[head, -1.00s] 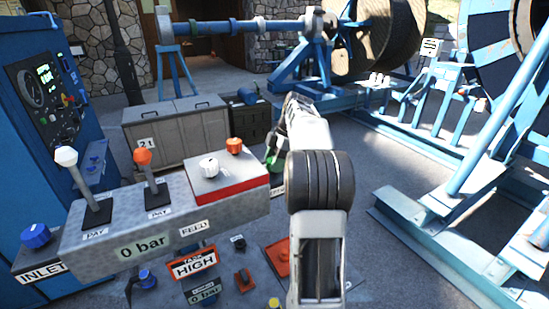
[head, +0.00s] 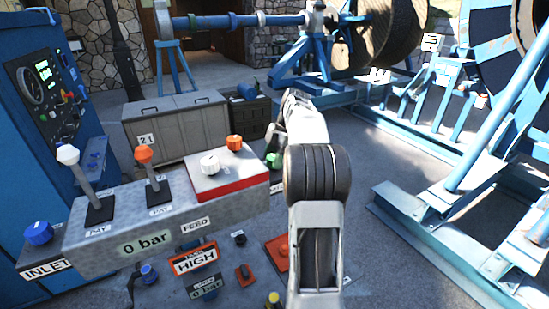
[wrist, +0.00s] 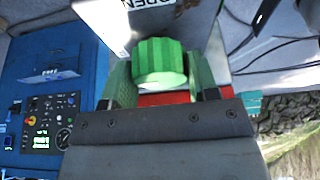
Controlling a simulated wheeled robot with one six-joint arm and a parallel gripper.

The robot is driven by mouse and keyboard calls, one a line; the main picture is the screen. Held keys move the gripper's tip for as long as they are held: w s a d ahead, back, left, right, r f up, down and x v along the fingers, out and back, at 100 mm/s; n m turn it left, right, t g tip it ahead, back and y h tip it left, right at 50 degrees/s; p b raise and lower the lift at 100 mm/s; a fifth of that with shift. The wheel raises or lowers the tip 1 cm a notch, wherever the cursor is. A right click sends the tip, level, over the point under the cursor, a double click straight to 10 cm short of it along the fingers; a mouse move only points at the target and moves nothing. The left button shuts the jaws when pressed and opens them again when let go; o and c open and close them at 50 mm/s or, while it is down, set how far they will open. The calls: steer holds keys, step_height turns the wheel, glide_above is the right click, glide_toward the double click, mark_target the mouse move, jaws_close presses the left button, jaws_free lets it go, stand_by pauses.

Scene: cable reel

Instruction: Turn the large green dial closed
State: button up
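The large green dial (wrist: 160,62) is a ribbed round knob in the middle of the wrist view, below a white label reading OPEN. My gripper (wrist: 160,72) has its two fingers spread, one on each side of the dial. The gaps beside the dial are very narrow, and I cannot tell whether the pads touch it. In the head view a small green part (head: 273,160) shows just left of my wrist. My wrist hides the rest of the fingers there.
The grey console with its 0 bar display (head: 143,246) stands at front left, with an orange knob (head: 234,142), a white knob (head: 209,164) and two levers. A grey chest (head: 180,122) stands behind it. A blue reel frame (head: 430,220) fills the right side. Bare floor lies between.

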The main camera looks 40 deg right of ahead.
steer(key=o, duration=0.4)
steer(key=shift+c, duration=0.2)
steer(key=p+v, duration=0.4)
steer(key=v, duration=0.9)
steer(key=shift+d+r, duration=0.15)
steer(key=shift+r, duration=0.2)
